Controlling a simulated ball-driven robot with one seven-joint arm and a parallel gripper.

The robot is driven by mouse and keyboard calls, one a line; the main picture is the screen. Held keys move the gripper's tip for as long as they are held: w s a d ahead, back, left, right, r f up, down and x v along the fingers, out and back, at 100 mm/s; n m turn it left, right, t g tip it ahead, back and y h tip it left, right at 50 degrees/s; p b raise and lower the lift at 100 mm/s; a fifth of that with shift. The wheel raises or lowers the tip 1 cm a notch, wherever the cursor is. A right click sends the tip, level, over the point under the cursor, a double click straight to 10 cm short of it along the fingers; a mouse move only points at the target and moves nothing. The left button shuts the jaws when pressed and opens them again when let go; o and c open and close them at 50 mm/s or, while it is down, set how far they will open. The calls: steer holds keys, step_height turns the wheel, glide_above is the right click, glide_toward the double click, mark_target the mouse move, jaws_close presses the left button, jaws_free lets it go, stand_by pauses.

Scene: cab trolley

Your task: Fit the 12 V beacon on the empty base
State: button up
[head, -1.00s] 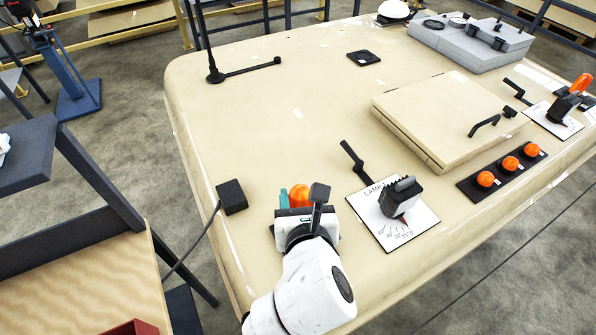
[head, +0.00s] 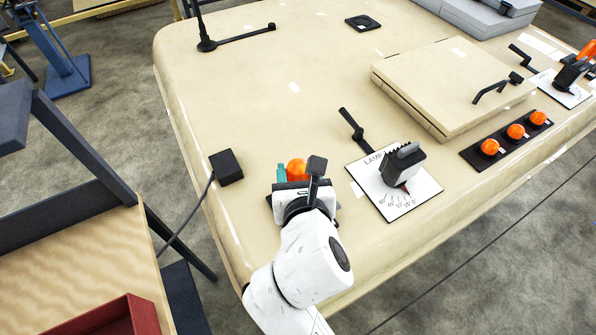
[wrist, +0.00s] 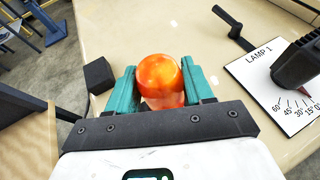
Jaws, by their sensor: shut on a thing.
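My gripper (head: 294,177) is shut on an orange domed beacon (head: 297,169) at the near side of the cream panel (head: 300,105). In the wrist view the beacon (wrist: 160,78) sits between the two teal fingers (wrist: 161,88), with its dome up; no voltage label is readable. Its lower part is hidden by my gripper, so I cannot tell whether it touches the panel. A dark edge shows beside my gripper's left side, mostly covered. A flat black square plate with a ring (head: 363,22) lies bare at the back of the panel; it looks like an empty base.
Right of my gripper stands the LAMP 1 dial plate (head: 415,200) with a black knob and lever. A black strip (head: 508,143) with three orange beacons and a raised cream lid (head: 440,80) lie beyond. A black cabled box (head: 226,166) stands left. The panel's middle is clear.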

steer(key=shift+f+b, duration=1.3)
steer(key=shift+b, duration=0.3)
steer(key=shift+f, duration=1)
steer(key=shift+f, duration=0.25)
steer(key=o, duration=1.2)
steer(key=v, duration=1)
steer(key=shift+s+r+b, duration=0.2)
steer(key=shift+s+b, duration=0.15)
